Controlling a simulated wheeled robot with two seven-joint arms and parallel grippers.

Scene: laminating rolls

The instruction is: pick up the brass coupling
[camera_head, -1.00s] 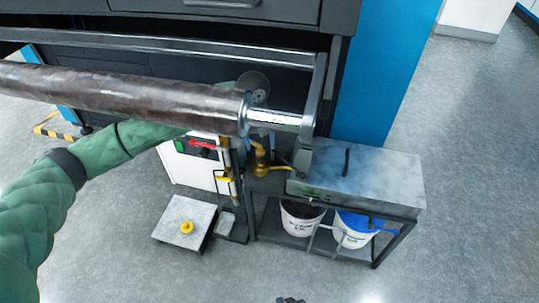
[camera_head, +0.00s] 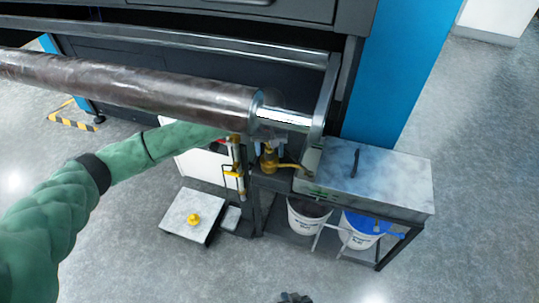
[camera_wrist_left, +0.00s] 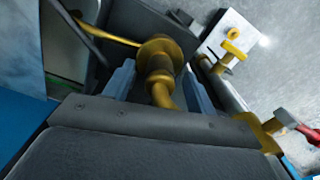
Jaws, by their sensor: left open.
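A brass-coloured fitting (camera_head: 269,158), which looks like the brass coupling, stands on a dark stand below the roll's right end. In the left wrist view the brass fitting (camera_wrist_left: 160,62) has a round flange, a narrower body and a curved lower part. My left gripper (camera_head: 270,146) is open, partly hidden behind the roll. In its wrist view the fingers of the left gripper (camera_wrist_left: 158,85) lie on either side of the fitting, with no clear contact. My right gripper (camera_head: 293,298) shows only as a dark tip at the bottom edge.
The big dark roll (camera_head: 130,84) and its metal shaft (camera_head: 285,117) hang over my left forearm. A grey metal box (camera_head: 375,180) stands right of the fitting, with buckets (camera_head: 306,215) below. Open floor lies right.

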